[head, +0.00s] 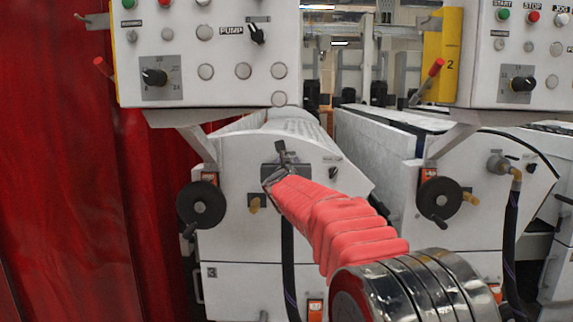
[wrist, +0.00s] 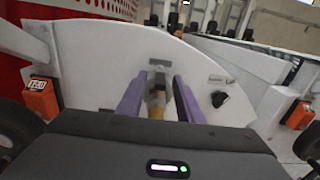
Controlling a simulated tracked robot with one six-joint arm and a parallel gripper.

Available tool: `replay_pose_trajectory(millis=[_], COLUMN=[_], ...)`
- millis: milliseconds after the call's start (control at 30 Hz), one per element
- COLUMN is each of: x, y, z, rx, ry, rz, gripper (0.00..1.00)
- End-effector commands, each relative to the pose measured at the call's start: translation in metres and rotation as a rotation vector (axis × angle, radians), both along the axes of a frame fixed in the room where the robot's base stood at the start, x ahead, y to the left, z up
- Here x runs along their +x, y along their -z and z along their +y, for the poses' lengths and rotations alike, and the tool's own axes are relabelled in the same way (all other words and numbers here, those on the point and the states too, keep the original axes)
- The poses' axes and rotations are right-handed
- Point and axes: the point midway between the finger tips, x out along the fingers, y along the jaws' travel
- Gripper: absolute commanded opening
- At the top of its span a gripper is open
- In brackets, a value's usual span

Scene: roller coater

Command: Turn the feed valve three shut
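The feed valve (wrist: 157,91) is on the white end panel of the left machine, the one marked 3 in the head view. In the wrist view it shows as a grey body with a tan fitting below it. My gripper (wrist: 158,84) is open, with one purple finger on each side of the valve and a visible gap between them. I cannot tell whether either finger touches it. In the head view my gripper (head: 275,176) is at the panel and hides most of the valve. The angle of its handle is not clear.
A small black knob (wrist: 219,99) is right of the valve. A black handwheel (head: 201,205) is on the left, and a dark hose (head: 288,255) hangs below. A control box (head: 205,50) overhangs the panel. The right machine has a similar valve (head: 499,165).

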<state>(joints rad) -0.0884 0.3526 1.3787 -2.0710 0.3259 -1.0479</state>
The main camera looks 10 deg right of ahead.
Motion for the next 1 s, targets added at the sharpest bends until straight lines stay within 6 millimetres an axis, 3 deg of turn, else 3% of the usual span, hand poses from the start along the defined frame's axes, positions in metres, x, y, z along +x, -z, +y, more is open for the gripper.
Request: replay_pose_trajectory(millis=[500,1000], x=[-0.0003,0.0002], y=[0.0000,-0.0001], z=[-0.0003,0.0016], rx=[0.000,0.000], ry=[0.000,-0.002], rz=[0.000,0.000], gripper=[0.00,0.00])
